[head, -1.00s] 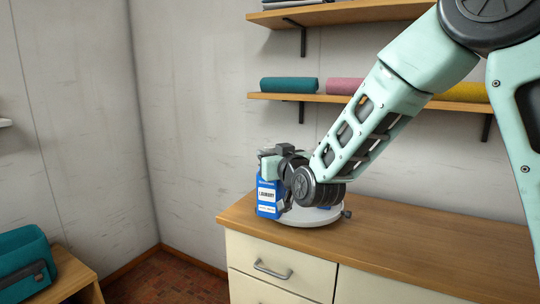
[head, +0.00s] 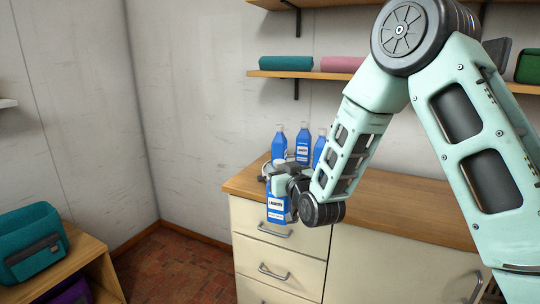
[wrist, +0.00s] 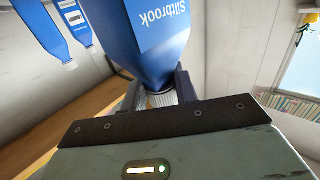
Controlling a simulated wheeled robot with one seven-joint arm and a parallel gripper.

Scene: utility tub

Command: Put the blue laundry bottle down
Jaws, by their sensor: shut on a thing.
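My gripper (head: 280,178) is shut on a blue laundry bottle (head: 277,210) with a white label. In the head view the bottle hangs upright in front of the cabinet's drawers, just off the counter's front edge. In the wrist view the bottle (wrist: 155,40) fills the top middle, with its neck between my fingers (wrist: 160,95) and the word Siltbrook on its side.
Several similar blue bottles (head: 303,145) stand on a round pale tray on the wooden counter (head: 400,205). The counter is bare to the right. Wall shelves (head: 310,75) hold rolled towels. A teal bag (head: 32,240) sits on a low wooden unit at left.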

